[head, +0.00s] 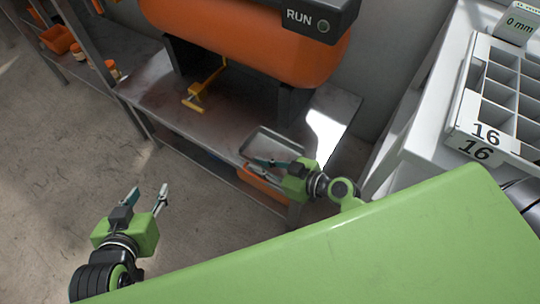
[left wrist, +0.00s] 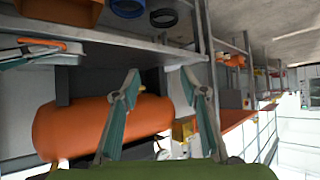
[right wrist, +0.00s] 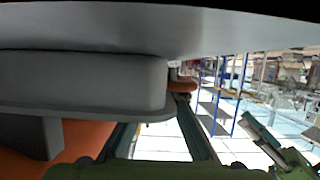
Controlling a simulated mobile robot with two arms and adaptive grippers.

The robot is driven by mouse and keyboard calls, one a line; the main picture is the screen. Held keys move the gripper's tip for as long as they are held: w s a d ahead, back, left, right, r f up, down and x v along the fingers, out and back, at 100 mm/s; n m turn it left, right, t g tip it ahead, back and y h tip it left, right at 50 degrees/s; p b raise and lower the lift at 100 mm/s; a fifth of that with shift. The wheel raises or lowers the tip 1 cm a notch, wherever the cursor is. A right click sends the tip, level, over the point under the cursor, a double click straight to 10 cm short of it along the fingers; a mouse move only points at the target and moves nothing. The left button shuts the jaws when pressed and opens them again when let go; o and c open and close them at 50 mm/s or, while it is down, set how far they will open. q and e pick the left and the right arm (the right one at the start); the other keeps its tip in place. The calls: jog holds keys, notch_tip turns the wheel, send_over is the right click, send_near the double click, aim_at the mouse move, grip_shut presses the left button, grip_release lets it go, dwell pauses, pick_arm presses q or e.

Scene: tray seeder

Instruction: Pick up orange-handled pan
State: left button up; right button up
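The shallow grey metal pan (head: 275,144) sits at the front edge of the steel table. Its orange handle (left wrist: 42,42) shows in the left wrist view, close to my right gripper's fingers. My right gripper (head: 258,163) is at the pan's front side, with its fingers apart. In the right wrist view the pan's grey side (right wrist: 85,80) fills the upper left, and a small orange part (right wrist: 182,85), perhaps the handle, is by one fingertip. I cannot tell whether they touch. My left gripper (head: 147,193) is open and empty over the floor.
A steel table (head: 150,95) stands under the large orange drum (head: 245,40) with its RUN box. A yellow tool (head: 195,97) lies on the table. A white tray with compartments (head: 490,95) stands at the right. An orange bin (head: 262,186) is below the table edge.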

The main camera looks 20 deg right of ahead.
grip_shut()
jog(key=shift+r, duration=0.15)
